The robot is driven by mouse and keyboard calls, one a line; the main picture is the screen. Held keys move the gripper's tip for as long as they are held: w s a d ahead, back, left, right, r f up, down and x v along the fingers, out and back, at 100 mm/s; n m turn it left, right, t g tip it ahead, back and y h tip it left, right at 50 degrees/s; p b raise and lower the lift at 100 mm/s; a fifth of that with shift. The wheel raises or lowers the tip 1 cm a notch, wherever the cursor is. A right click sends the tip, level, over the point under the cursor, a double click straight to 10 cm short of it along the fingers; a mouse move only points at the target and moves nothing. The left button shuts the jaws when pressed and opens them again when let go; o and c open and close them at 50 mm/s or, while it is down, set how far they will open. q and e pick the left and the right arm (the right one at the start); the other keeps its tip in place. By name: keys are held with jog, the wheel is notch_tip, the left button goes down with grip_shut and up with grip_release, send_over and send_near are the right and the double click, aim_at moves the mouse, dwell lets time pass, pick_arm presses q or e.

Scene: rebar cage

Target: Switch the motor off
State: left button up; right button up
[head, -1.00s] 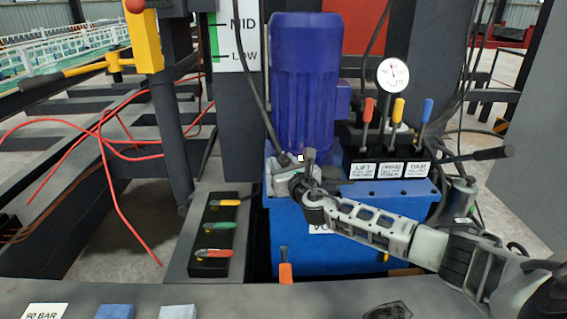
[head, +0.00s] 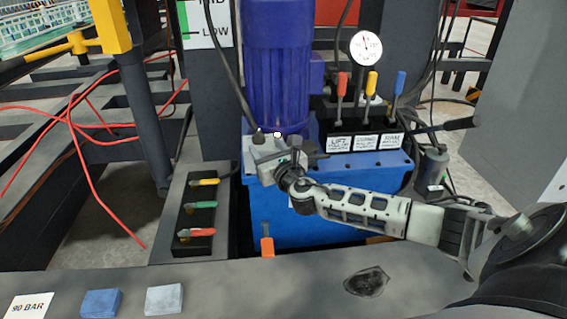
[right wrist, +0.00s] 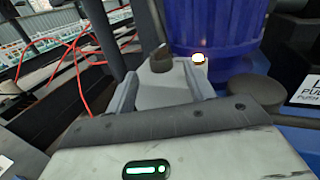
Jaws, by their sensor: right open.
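The blue finned motor (head: 277,70) stands upright on a blue tank (head: 290,215). A grey switch box (head: 255,155) sits at its foot, with a dark knob (right wrist: 161,60) on top and a glowing lamp (head: 277,135) beside it. The lamp also shows lit in the right wrist view (right wrist: 198,57). My right gripper (right wrist: 163,88) is open. Its fingers point at the box, and the knob appears between and just beyond the fingertips. I cannot tell whether they touch anything. In the head view the gripper partly covers the box's right side. My left gripper is not in view.
Three levers (head: 370,90) stand on a black block right of the motor, under a round gauge (head: 366,48). A panel with yellow, green and red handles (head: 197,217) lies left of the tank. Red hoses (head: 80,150) hang at left. Blue and grey blocks sit in front.

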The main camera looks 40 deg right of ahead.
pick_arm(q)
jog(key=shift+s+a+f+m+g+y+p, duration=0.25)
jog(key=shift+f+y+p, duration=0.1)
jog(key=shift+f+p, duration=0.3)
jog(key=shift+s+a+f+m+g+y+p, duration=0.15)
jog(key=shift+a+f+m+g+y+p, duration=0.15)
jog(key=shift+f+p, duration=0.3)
pick_arm(e)
jog(key=v, duration=1.1)
jog(key=shift+s, duration=0.1)
